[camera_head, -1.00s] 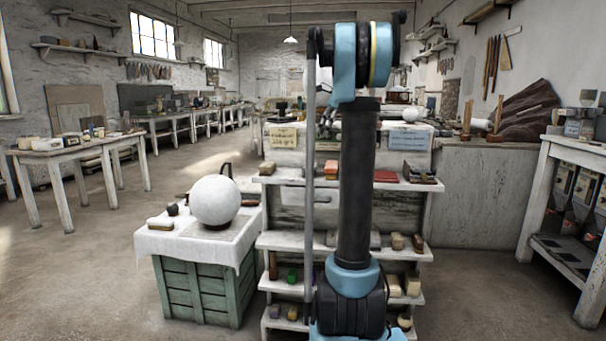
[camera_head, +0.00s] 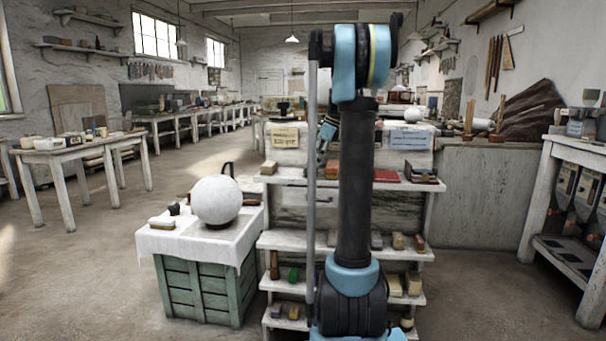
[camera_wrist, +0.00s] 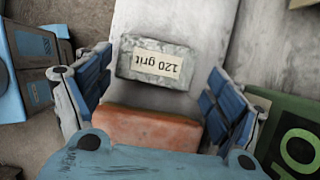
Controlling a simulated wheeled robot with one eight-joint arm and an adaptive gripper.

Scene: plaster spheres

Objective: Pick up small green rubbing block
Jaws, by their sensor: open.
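A small green block (camera_head: 293,274) sits on a lower shelf of the white stepped rack in the head view, left of my column. In the wrist view, my gripper (camera_wrist: 158,80) is open, its blue-padded fingers apart. Between and beyond them lie a grey block labelled "120 grit" (camera_wrist: 158,62) and an orange-red block (camera_wrist: 147,127), neither gripped. My column hides much of the rack and the gripper in the head view.
The white rack (camera_head: 283,241) holds several other blocks on its shelves. A green crate (camera_head: 205,290) with a white cloth and a white sphere (camera_head: 216,200) stands close on its left. A grey counter (camera_head: 487,195) stands to the right.

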